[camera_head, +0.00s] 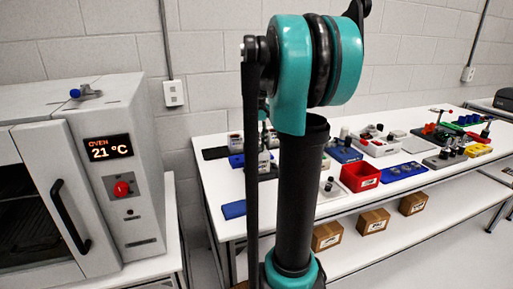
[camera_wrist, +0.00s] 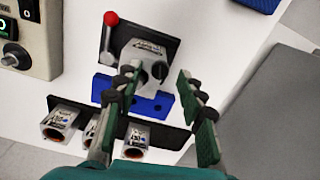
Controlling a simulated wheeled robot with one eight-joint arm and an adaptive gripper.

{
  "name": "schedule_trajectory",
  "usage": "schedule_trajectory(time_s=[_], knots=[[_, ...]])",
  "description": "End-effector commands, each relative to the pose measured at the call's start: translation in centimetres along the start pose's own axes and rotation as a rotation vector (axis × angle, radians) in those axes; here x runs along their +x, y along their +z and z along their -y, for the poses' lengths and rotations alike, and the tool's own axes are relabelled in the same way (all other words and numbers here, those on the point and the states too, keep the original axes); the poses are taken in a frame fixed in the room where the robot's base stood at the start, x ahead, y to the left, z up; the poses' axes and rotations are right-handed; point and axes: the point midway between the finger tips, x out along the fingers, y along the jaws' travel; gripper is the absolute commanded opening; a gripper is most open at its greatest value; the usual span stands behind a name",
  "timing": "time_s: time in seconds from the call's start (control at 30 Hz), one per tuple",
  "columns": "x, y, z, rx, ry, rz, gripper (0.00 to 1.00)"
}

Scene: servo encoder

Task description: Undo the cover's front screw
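In the wrist view a silver, labelled boxy unit (camera_wrist: 134,53) with a dark round part on its right side sits at a blue fixture (camera_wrist: 112,92). It looks like the servo, but I cannot tell for sure. A front cover screw cannot be made out at this size. My gripper (camera_wrist: 155,80) is open and empty, its two green-padded fingers apart on either side of the blue fixture's front area. I cannot judge its height above the fixture. In the head view my arm stands in front of the bench and hides part of it; the gripper does not show there.
A red-knobbed lever (camera_wrist: 111,19) rises behind the unit. A black rack (camera_wrist: 168,137) with several silver units lies in front. A control box (camera_wrist: 28,50) stands at left. In the head view, the white bench (camera_head: 228,203) carries a red bin (camera_head: 360,177); an oven (camera_head: 122,165) stands left.

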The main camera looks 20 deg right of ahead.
Motion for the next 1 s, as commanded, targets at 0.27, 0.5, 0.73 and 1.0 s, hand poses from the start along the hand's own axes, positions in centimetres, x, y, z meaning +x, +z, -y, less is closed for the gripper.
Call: schedule_trajectory(time_s=[0.27,0.5,0.73,1.0], knots=[[-5.5,0.0,0.0,0.000,0.000,0.000,0.39],[-9.4,0.0,0.0,0.000,0.000,0.000,0.39],[-10.8,0.0,0.0,0.000,0.000,0.000,0.39],[-10.8,0.0,0.0,0.001,0.000,0.000,0.39]])
